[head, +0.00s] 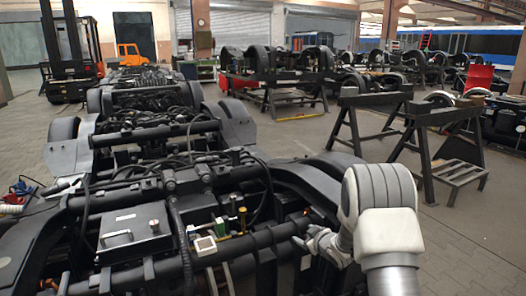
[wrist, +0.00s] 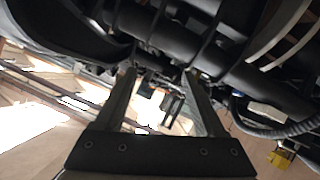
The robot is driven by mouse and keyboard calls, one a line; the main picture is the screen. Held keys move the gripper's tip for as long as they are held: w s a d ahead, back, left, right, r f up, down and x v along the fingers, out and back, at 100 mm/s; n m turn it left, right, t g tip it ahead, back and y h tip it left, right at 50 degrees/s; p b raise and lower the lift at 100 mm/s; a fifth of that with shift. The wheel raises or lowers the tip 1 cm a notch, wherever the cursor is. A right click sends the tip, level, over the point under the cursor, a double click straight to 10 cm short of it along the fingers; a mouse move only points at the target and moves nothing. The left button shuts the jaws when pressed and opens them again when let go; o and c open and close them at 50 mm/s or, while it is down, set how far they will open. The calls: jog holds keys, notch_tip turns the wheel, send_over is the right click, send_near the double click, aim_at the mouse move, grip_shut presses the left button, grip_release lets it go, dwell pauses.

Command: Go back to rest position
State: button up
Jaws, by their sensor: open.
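My arm shows at the lower right of the head view. My gripper (head: 312,238) is beside the right side of the near dark bogie (head: 130,222), close to its black tubes and frame. In the wrist view my gripper (wrist: 160,78) has its two fingers apart, with nothing held between them. Dark bogie parts lie right beyond the fingertips in the wrist view. I cannot tell whether a finger touches the bogie.
The bogie carries a grey box (head: 133,235), a small white-framed gauge (head: 205,246) and hoses. Black trestles (head: 425,115) stand to the right. Paved floor (head: 470,225) is clear at the lower right. An orange forklift (head: 70,50) stands at the back left.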

jog(key=s+d+r+m+g+h, duration=0.1)
jog(key=s+d+r+m+h, duration=0.15)
jog(key=s+r, duration=0.7)
jog(key=s+d+r+m+g+h, duration=0.1)
jog(key=s+d+r+m+h, duration=0.15)
jog(key=s+r, duration=0.7)
jog(key=s+a+r+m+g+y, duration=0.1)
jog(key=s+a+r+m+g, duration=0.15)
jog(key=s, duration=1.05)
jog(key=s+a+r+m+g, duration=0.1)
jog(key=s+a+r+g, duration=0.15)
jog(key=s, duration=1.05)
notch_tip(320, 180, up, 23)
jog(key=p, duration=2.4)
jog(key=shift+t, duration=0.3)
jog(key=shift+n, duration=0.25)
